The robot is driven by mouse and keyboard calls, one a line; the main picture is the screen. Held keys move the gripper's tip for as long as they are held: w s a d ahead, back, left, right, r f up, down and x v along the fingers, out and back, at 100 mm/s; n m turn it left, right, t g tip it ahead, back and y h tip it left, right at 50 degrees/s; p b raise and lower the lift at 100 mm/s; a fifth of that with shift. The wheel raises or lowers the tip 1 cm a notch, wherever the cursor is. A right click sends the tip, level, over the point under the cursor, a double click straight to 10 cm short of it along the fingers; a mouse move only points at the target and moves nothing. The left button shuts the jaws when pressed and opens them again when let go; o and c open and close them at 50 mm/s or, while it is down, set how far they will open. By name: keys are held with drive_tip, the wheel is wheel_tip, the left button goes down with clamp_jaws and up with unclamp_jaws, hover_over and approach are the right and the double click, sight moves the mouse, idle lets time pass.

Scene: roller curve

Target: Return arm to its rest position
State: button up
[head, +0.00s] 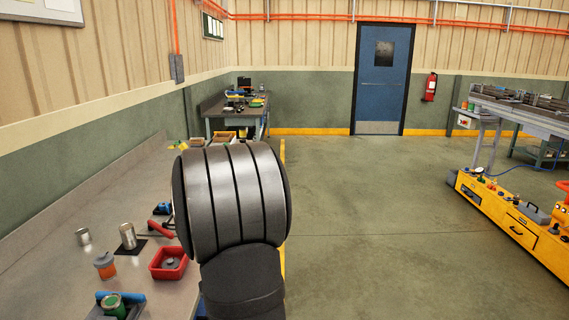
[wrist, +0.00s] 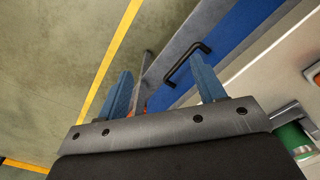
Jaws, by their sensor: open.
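In the wrist view my gripper (wrist: 160,66) shows two blue fingers standing wide apart with nothing held between them. Beyond them are the workbench's edge, a blue panel (wrist: 232,42) with a black handle (wrist: 186,62), and the floor. In the head view my own dark, rounded arm link rises in the middle and covers part of the workbench (head: 75,190). My gripper is hidden in that view.
Open floor (head: 390,220) lies to the right, with a yellow cart (head: 503,222) beyond.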

drive_tip(key=w+d+f+m, duration=0.3)
drive_tip(key=d+f+m, duration=0.2)
drive_tip(key=d+f, duration=0.25)
drive_tip(key=w+d+f+m, duration=0.3)
drive_tip(key=d+f+m, duration=0.2)
drive_tip(key=d+f, duration=0.25)
drive_tip(key=shift+w+a+r, duration=0.3)
drive_tip(key=shift+a+r, duration=0.25)
drive_tip(key=shift+a, duration=0.1)
drive_tip(key=shift+w+a+r, duration=0.25)
drive_tip(key=shift+a+r, duration=0.35)
drive_tip(key=shift+w+a+r, duration=0.3)
drive_tip(key=shift+a+r, duration=0.25)
drive_tip(key=shift+a, duration=0.1)
